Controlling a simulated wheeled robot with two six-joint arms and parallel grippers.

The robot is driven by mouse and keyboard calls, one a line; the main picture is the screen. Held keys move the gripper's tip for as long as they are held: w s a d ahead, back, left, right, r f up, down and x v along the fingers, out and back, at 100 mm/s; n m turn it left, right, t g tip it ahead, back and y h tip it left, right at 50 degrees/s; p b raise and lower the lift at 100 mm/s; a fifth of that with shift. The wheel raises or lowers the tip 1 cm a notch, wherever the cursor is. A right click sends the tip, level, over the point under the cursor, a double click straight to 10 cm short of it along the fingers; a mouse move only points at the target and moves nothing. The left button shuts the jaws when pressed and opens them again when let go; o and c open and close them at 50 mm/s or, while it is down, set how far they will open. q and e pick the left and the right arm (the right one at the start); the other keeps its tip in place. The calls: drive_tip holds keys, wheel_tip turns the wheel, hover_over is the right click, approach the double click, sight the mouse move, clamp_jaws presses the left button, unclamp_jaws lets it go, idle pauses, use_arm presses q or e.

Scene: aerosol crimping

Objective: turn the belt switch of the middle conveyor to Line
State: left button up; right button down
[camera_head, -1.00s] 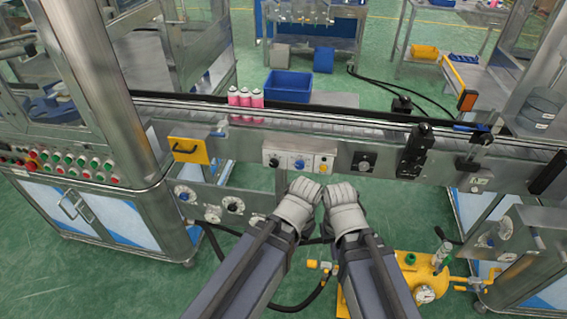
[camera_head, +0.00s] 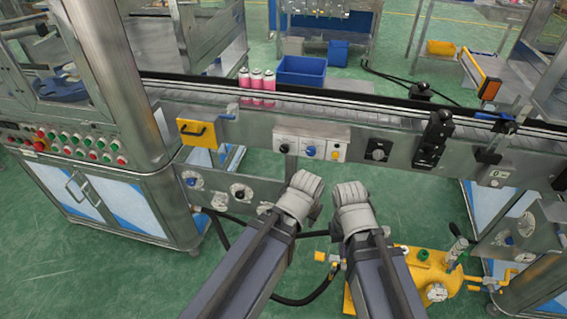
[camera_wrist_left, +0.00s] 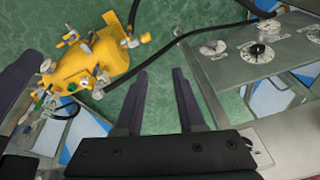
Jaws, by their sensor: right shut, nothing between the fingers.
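The middle conveyor (camera_head: 350,105) crosses the head view. Its front carries a white panel (camera_head: 298,141) with a black knob (camera_head: 284,148), a blue knob (camera_head: 311,151) and a yellow button (camera_head: 336,155). Another black knob (camera_head: 378,151) sits on its own plate to the right. The labels are too small to read, so I cannot tell which is the belt switch. My left gripper (camera_head: 307,184) is below the white panel, apart from it; the left wrist view shows its fingers (camera_wrist_left: 158,98) spread and empty. My right gripper (camera_head: 350,192) is shut beside it, touching no knob.
Pink cans (camera_head: 257,80) stand on the conveyor. A yellow handle plate (camera_head: 198,133) is left of the panel. A lower box (camera_head: 215,187) carries dials, also in the left wrist view (camera_wrist_left: 258,49). A yellow pump unit (camera_head: 410,268) stands on the floor at lower right.

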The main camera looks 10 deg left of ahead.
use_arm(q)
drive_tip(key=shift+o, duration=1.4)
drive_tip(key=w+a+f+t+b, duration=0.1)
drive_tip(key=w+f+t+b, duration=0.2)
drive_tip(key=w+f+b, duration=0.2)
drive_tip(key=shift+w+f+n+t+h, duration=0.15)
drive_tip(key=shift+w+n+t+h, duration=0.15)
drive_tip(key=shift+w, duration=0.8)
drive_tip(key=shift+o, duration=1.1)
drive_tip(key=w+a+f+n+t+b, duration=0.1)
drive_tip(key=w+a+t+b, duration=0.2)
drive_tip(key=w+t+b, duration=0.2)
drive_tip(key=w+b, duration=0.2)
drive_tip(key=b, duration=0.1)
drive_tip(key=shift+w+b, duration=0.3)
drive_tip(key=shift+b, duration=0.1)
drive_tip(key=n+t+b, duration=0.1)
drive_tip(key=t+b, duration=0.9)
drive_tip(key=b, duration=0.4)
approach(284, 150)
drive_tip(key=w+f, duration=0.1)
drive_tip(key=w, duration=0.1)
drive_tip(key=shift+t, duration=0.3)
drive_tip(key=p+x, duration=0.1)
drive_tip(key=x, duration=0.2)
drive_tip(key=r+p+x, duration=0.1)
drive_tip(key=x, duration=0.3)
drive_tip(key=shift+p, duration=0.35)
use_arm(e)
wheel_tip(284, 150, down, 28)
